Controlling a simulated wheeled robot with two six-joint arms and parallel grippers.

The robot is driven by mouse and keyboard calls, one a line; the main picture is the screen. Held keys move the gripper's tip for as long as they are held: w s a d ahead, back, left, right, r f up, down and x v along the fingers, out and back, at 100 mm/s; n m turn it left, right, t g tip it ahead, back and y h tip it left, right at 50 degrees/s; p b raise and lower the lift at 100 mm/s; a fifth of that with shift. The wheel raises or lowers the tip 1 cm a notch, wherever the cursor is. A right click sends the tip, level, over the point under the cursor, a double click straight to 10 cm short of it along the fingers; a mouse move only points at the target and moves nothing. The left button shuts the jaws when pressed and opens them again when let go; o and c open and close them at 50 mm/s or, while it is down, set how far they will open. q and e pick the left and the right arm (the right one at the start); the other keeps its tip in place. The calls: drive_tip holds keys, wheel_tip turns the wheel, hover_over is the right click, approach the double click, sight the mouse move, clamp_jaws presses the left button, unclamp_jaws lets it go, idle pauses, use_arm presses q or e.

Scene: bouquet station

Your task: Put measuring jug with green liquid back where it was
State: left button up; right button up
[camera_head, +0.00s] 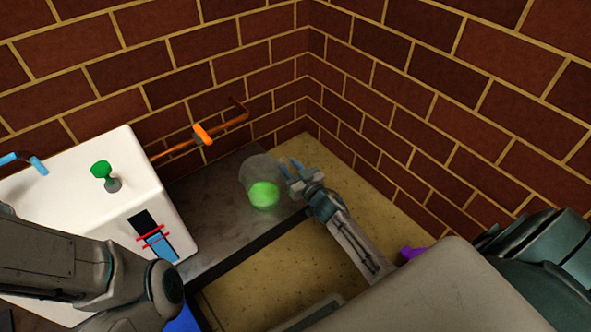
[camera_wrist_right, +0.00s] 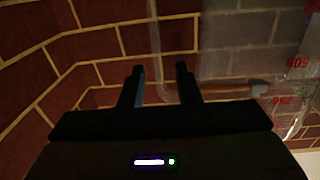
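The measuring jug (camera_head: 262,172) is clear, with bright green liquid (camera_head: 264,194) in its lower part. It appears to stand upright on the dark grey counter (camera_head: 215,222). My right gripper (camera_head: 291,168) is just to the right of the jug, its fingers apart. In the right wrist view the open fingers (camera_wrist_right: 160,85) have only wall and pipe between them. The clear jug wall with red markings (camera_wrist_right: 297,62) shows beside them on the right. I cannot tell whether a finger touches the jug. My left arm shows at the lower left, but its gripper is out of view.
A white boiler-like box (camera_head: 165,205) with a green knob (camera_head: 102,171) stands left of the jug. A copper pipe (camera_head: 178,150) with an orange handle (camera_head: 203,134) runs along the brick wall (camera_head: 190,70) behind. Brick walls meet in a corner close beyond the right gripper.

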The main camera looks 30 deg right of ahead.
drive_tip(key=s+d+p, duration=0.1)
drive_tip(key=s, duration=1.1)
